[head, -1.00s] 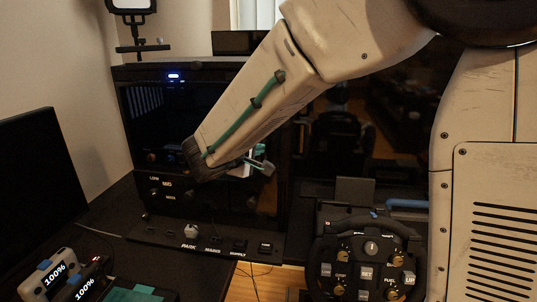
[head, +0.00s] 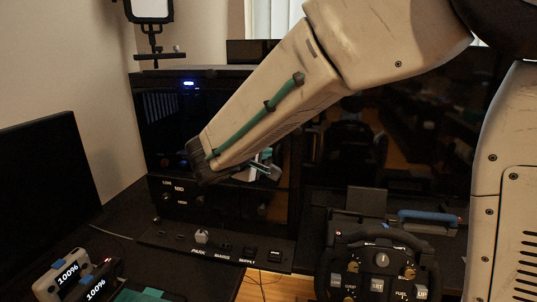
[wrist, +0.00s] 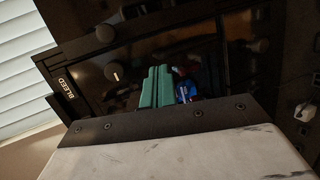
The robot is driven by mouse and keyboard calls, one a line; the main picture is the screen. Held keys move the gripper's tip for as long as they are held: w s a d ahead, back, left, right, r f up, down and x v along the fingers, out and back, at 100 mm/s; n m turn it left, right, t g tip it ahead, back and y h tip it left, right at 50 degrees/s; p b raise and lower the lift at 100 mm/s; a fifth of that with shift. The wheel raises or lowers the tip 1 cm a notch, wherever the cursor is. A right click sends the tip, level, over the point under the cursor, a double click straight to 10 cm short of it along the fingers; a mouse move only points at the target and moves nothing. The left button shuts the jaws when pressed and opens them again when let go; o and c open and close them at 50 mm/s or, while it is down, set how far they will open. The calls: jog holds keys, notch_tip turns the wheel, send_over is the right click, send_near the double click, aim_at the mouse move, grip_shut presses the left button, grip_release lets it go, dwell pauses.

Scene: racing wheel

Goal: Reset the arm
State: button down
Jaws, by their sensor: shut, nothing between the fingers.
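My arm reaches down and left across the head view, in front of a black cabinet (head: 165,115). My gripper (head: 270,165) is partly hidden behind the wrist end of the arm. In the wrist view its teal fingers (wrist: 157,85) are together with nothing held. It is in front of a dark panel (wrist: 95,70) with round knobs and a label reading BLEED. I cannot tell how far it is from that panel.
A racing wheel (head: 380,265) with knobs and buttons stands at the lower right. A switch strip (head: 215,247) with a PARK label runs below the cabinet. A dark monitor (head: 45,185) stands at left, near devices showing 100% (head: 68,272). White blinds (wrist: 20,75) are at left in the wrist view.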

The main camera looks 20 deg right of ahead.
jog(key=v, duration=0.9)
jog(key=s+d+f+m+g+y, duration=0.2)
jog(key=s+d, duration=0.3)
jog(key=s, duration=0.4)
jog(key=s+d+f+m+g+y, duration=0.2)
jog(key=s+d+m+g+y, duration=0.2)
jog(key=s, duration=0.6)
jog(key=s+d+f+m+g+y, duration=0.3)
jog(key=s+d, duration=0.4)
jog(key=s, duration=0.2)
jog(key=shift+s+m+y, duration=0.2)
jog(key=shift+m+y, duration=0.1)
